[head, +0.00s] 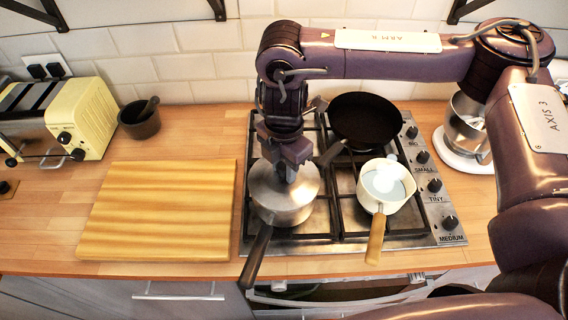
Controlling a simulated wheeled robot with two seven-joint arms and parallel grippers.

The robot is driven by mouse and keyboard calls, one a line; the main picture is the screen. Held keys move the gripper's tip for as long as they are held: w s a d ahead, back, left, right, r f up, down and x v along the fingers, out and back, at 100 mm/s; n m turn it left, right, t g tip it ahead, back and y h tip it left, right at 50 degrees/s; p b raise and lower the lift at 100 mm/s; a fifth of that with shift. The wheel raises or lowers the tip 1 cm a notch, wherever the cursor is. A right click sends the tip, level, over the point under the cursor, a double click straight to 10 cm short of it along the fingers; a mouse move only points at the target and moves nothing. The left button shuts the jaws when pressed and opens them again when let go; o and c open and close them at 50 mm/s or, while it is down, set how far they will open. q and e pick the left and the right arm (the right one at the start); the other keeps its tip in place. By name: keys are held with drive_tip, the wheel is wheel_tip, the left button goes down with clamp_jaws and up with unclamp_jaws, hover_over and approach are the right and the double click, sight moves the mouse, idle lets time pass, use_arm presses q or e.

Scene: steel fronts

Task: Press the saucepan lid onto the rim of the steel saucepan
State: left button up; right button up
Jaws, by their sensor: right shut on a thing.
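The steel saucepan (284,217) stands on the front left part of the hob, its dark handle (257,255) pointing to the front left. The saucepan lid (268,185) lies over the pan's mouth and looks roughly level. I cannot tell whether its edge touches the rim all the way round. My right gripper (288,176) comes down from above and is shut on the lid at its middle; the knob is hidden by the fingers. My left gripper is not in view.
A black frying pan (364,119) sits behind on the hob. A cream pan (385,184) with a wooden handle stands to the right. A wooden board (160,210) lies left of the hob. A toaster (85,115), a dark mortar (140,122) and a mixer (465,135) stand farther out.

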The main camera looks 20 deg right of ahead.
drive_tip(key=shift+f, duration=0.35)
drive_tip(key=o, duration=1)
